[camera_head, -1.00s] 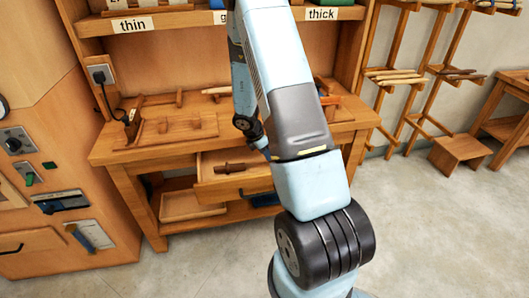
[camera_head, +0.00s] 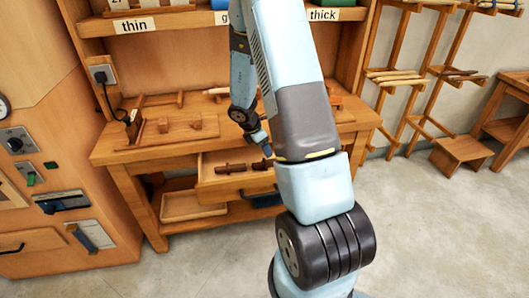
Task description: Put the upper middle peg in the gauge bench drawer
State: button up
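The bench drawer (camera_head: 212,191) is pulled open below the bench top. Two dark brown pegs show at it: one lies inside to the left (camera_head: 231,168), the other is farther right (camera_head: 262,164), just below my gripper (camera_head: 267,150). My gripper is small and dark, over the drawer's right part and partly behind my arm. I cannot tell whether its fingers are open or touch the right peg. On the bench top a wooden board (camera_head: 172,133) carries short upright blocks. I cannot tell which peg is the upper middle one.
A shelf (camera_head: 170,22) labelled "thin" and "thick" stands above the bench; its middle label is partly hidden by my arm. An open wooden tray (camera_head: 193,207) sits on the low shelf under the drawer. Racks (camera_head: 395,75) and a stool (camera_head: 460,152) stand right. The floor ahead is clear.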

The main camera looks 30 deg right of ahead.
jog(key=w+a+r+n+t, duration=0.25)
jog(key=r+n, duration=0.25)
jog(key=r, duration=0.4)
jog(key=w+a+r+n+t+y, duration=0.1)
jog(key=a+r+n+t, duration=0.25)
jog(key=r, duration=0.45)
jog(key=w+a+r+n+t, duration=0.2)
jog(key=r+n, duration=0.4)
jog(key=r, duration=0.3)
jog(key=s+a+r+n+t+y, duration=0.2)
jog(key=s+a+r+n+y, duration=0.2)
jog(key=a+r+n, duration=0.5)
jog(key=s+a+r+n+g+y, duration=0.1)
jog(key=s+a+r+n, duration=0.1)
jog(key=s+n, duration=0.6)
jog(key=s+a+r+n+g+y, duration=0.1)
jog(key=s+r+n, duration=0.3)
jog(key=n, duration=0.6)
jog(key=s+d+f+n+g+h, duration=0.1)
jog(key=s+d+n, duration=0.1)
jog(key=s+n, duration=0.4)
jog(key=s+d+f+n+g+h, duration=0.1)
jog(key=s+d+n, duration=0.1)
jog(key=s+n, duration=0.4)
jog(key=s, duration=0.5)
jog(key=shift+d+f+g+h, duration=0.3)
jog(key=shift+d+f+h, duration=0.05)
jog(key=shift+h, duration=0.05)
jog(key=shift+s, duration=0.1)
